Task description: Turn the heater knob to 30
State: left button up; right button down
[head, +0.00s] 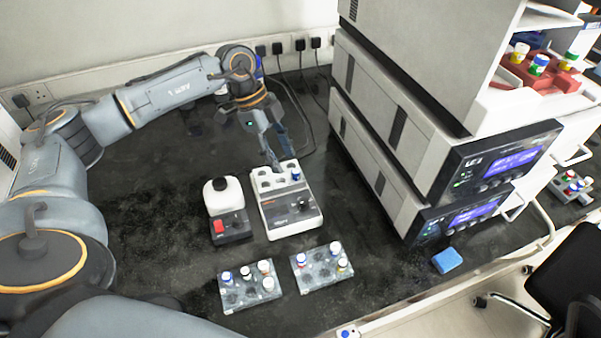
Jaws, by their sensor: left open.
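The heater (290,226) is a white box on the black bench, with wells at its back holding a blue-capped vial (296,174). Its dark knob (293,206) is on the front part; the number it points to is too small to read. My left gripper (276,164) points down over the back of the heater, left of the vial and behind the knob. It is open, with nothing seen between its fingers. I cannot tell whether the fingertips touch the heater. My right gripper is not in view.
Two vial racks (237,298) (301,281) sit in front. Tall stacked instruments (385,130) bound the right. A blue block (447,260) lies near the front edge. Cables run behind.

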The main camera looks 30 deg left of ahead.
aim_at(303, 200)
pick_arm(q)
jog(key=p+x, duration=0.1)
jog(key=x, duration=1.1)
jog(key=shift+p, duration=0.4)
jog(key=shift+d+f, duration=0.3)
jog(key=shift+f, duration=0.55)
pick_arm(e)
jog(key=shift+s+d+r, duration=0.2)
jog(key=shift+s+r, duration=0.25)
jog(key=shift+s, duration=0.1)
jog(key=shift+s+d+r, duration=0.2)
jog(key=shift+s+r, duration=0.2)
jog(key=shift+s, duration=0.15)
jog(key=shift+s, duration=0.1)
pick_arm(q)
grip_shut()
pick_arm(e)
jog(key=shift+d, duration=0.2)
